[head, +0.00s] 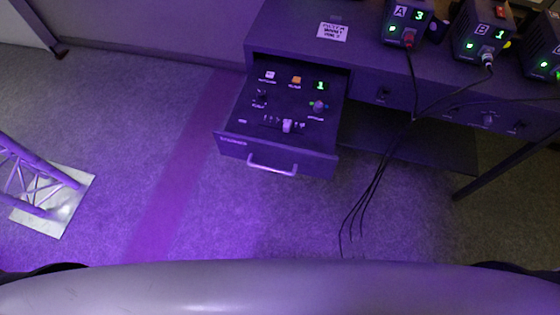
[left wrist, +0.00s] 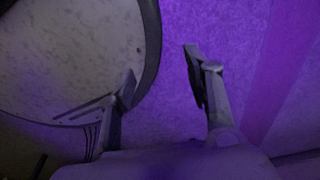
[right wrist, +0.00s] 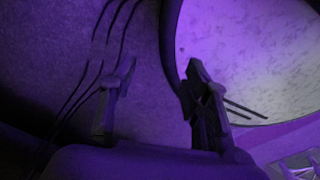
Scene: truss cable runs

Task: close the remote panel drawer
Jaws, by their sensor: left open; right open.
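The remote panel drawer (head: 235,147) is pulled out from the dark desk (head: 300,48) in the head view. Its top carries small knobs, switches, a slider and a green digit 1. A pale bar handle (head: 272,167) is on its front. My left gripper (left wrist: 155,75) is open and empty in the left wrist view, over purple-lit floor beside my rounded base. My right gripper (right wrist: 158,80) is open and empty in the right wrist view, also beside my base. Neither gripper shows in the head view; both are away from the drawer.
Boxes A (head: 408,20) and B (head: 482,38) stand on the desk, with black cables (head: 378,175) hanging down to the floor right of the drawer. A truss foot plate (head: 62,215) is at the left. The floor (head: 120,120) before the drawer is clear.

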